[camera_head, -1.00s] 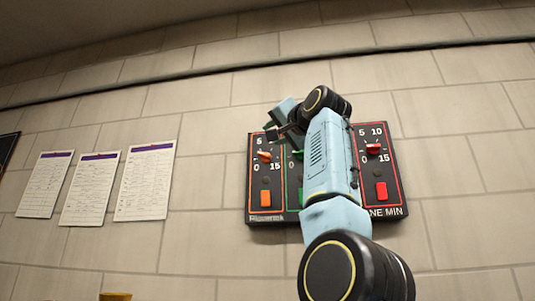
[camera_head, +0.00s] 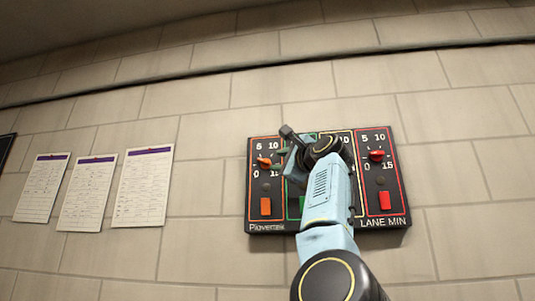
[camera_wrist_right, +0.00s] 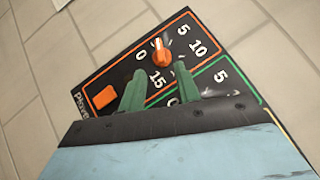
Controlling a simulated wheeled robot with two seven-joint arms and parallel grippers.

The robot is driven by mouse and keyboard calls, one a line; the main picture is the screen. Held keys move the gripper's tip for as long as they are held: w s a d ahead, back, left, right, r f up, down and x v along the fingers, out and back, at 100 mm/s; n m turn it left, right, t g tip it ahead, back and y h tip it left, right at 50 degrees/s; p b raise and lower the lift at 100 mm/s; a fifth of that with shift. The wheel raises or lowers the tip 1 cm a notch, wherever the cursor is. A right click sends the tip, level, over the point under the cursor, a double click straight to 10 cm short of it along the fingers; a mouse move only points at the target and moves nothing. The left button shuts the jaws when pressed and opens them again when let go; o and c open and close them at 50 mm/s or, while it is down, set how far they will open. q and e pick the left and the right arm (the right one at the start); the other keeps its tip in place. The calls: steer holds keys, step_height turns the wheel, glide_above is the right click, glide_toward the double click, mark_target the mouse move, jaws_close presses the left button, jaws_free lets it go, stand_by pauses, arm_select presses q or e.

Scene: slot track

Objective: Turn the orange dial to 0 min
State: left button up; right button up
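The orange dial (camera_head: 264,161) is at the upper left of the dark wall panel (camera_head: 282,227), inside an orange outline. Numbers 0, 5, 10 and 15 surround it. In the right wrist view the dial (camera_wrist_right: 163,56) shows whole, and its narrow end points between 0 and 5. My right gripper (camera_head: 277,160) is just right of the dial in the head view. In the right wrist view its green fingers (camera_wrist_right: 158,84) stand apart with nothing between them, and the dial appears just beyond their tips. I cannot tell whether they touch it. My left gripper is out of view.
A red dial (camera_head: 376,156) and red button (camera_head: 385,201) sit on the panel's right. An orange button (camera_head: 266,207) is below the orange dial. My right arm hides much of the panel's middle. Paper sheets (camera_head: 142,188) hang on the wall to the left.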

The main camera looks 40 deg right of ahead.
mark_target(267, 162)
steer(key=p+x, duration=0.3)
steer(key=x, duration=0.2)
steer(key=shift+r+p, duration=0.15)
steer(key=shift+p, duration=0.2)
steer(key=shift+p+x, duration=0.75)
steer(key=shift+x, duration=0.2)
jaws_close()
